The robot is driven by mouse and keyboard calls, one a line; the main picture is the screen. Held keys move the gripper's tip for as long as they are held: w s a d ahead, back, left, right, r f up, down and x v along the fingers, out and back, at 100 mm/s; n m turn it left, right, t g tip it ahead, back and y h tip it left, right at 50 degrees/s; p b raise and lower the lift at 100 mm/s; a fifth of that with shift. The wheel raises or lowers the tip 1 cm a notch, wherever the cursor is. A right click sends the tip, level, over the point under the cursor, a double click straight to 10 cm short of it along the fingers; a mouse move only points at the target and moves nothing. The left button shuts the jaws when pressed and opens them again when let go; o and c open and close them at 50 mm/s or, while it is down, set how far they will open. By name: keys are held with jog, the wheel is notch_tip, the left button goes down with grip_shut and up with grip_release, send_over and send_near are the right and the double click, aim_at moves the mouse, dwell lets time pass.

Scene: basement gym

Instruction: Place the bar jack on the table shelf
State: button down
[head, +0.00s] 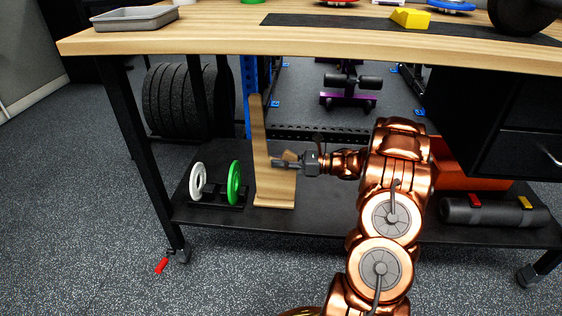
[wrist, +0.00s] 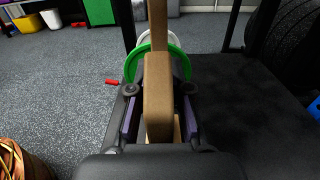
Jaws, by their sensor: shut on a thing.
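The bar jack (head: 262,140) is a tall light-wood piece with a flat foot, upright over the black lower shelf (head: 310,222) of the table, left of centre. Its foot shows at the shelf surface; I cannot tell whether it rests there or hangs just above. My gripper (head: 285,162) reaches in from the right under the tabletop and is shut on the bar jack. In the wrist view the wooden bar jack (wrist: 159,90) stands between the two fingers of my gripper (wrist: 159,110). Part of its foot is hidden by the gripper there.
A white plate (head: 197,182) and a green plate (head: 234,182) stand in a rack on the shelf, just left of the bar jack. A dark roller (head: 495,210) and an orange box (head: 460,168) lie at the shelf's right. The tabletop (head: 200,42) hangs overhead.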

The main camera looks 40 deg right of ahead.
jog(key=c, duration=1.1)
grip_release()
jog(key=shift+r, duration=0.1)
jog(key=p+v, duration=0.4)
jog(key=v, duration=0.8)
